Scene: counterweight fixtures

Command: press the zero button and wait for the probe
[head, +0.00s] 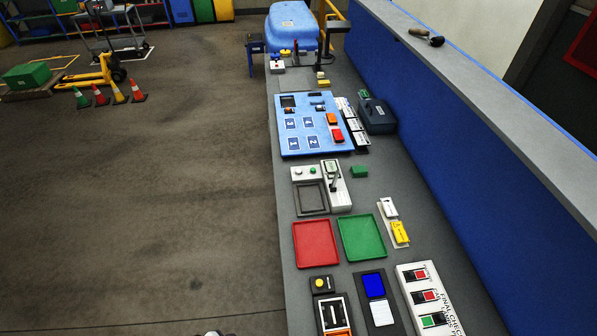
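I cannot read a label that marks the zero button. A yellow round button (320,283) sits on a small black box near the front of the bench. A dark square frame (311,199) lies in front of the pale box. Neither gripper can be made out; only a small pale shape shows at the bottom edge.
The grey bench holds a red tray (316,244), a green tray (362,238), a blue-screened device (374,285), a white switch panel (428,300) and a blue board (312,125). A blue wall (470,140) bounds the right. Open floor (140,210) lies left, with cones (119,94) beyond.

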